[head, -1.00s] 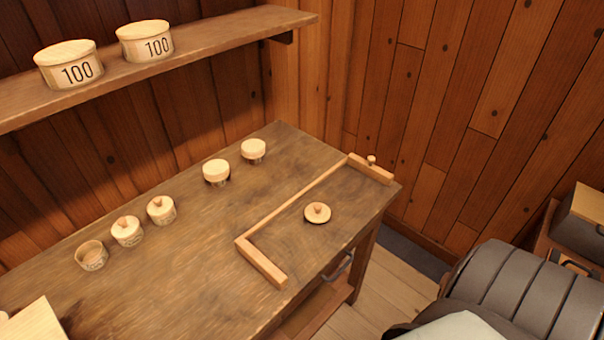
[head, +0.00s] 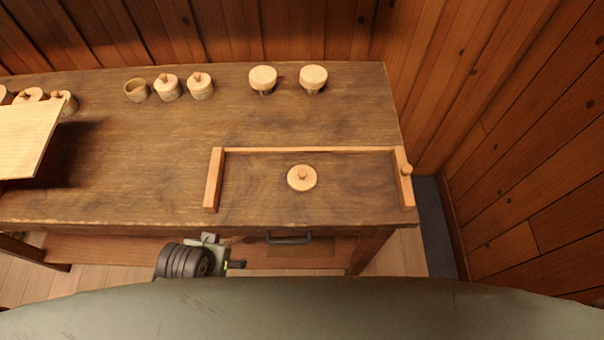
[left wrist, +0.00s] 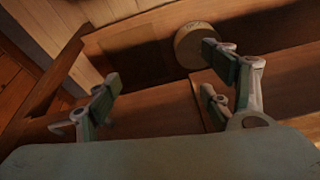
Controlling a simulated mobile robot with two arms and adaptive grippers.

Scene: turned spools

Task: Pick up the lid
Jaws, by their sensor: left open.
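The lid (head: 302,180), a round light-wood disc with a small knob, lies flat on the table inside a low wooden rail frame. It is right of the middle of the frame's left bar. My left gripper (head: 225,253) is low at the table's front edge, left of the lid and nearer to me, apart from it. In the left wrist view its two fingers (left wrist: 165,84) are spread with nothing between them. The lid cannot be made out for sure in that view. My right gripper is not in view.
The three-sided rail (head: 310,149) edges the lid's area; a knob tops its right end. Pots (head: 200,88) and two capped jars (head: 263,78) stand along the back. A tilted board (head: 25,140) is at left. A drawer handle (head: 289,238) sticks out in front. A round wooden piece (left wrist: 193,45) shows below.

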